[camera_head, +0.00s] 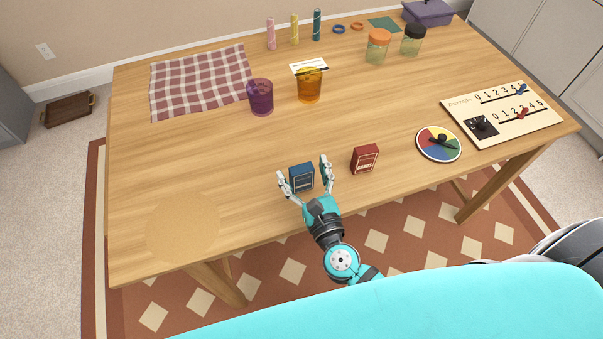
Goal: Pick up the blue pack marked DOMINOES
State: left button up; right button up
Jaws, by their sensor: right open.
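The blue pack (302,177) stands on the wooden table near its front edge. Its marking is too small to read. My right gripper (304,174) is open, with one finger on each side of the blue pack. I cannot tell whether the fingers touch it. A red pack (365,158) of similar size stands a short way to the right of the gripper. My left gripper is not in view.
On the table (215,160) are a purple cup (260,96), an orange cup (309,86), a checkered cloth (190,80), a colored spinner (438,144) and a scoreboard (502,115). Jars (377,47) and candles (294,30) stand at the back.

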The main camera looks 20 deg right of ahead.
jog(key=shift+w, duration=0.75)
jog(key=c, duration=1.3)
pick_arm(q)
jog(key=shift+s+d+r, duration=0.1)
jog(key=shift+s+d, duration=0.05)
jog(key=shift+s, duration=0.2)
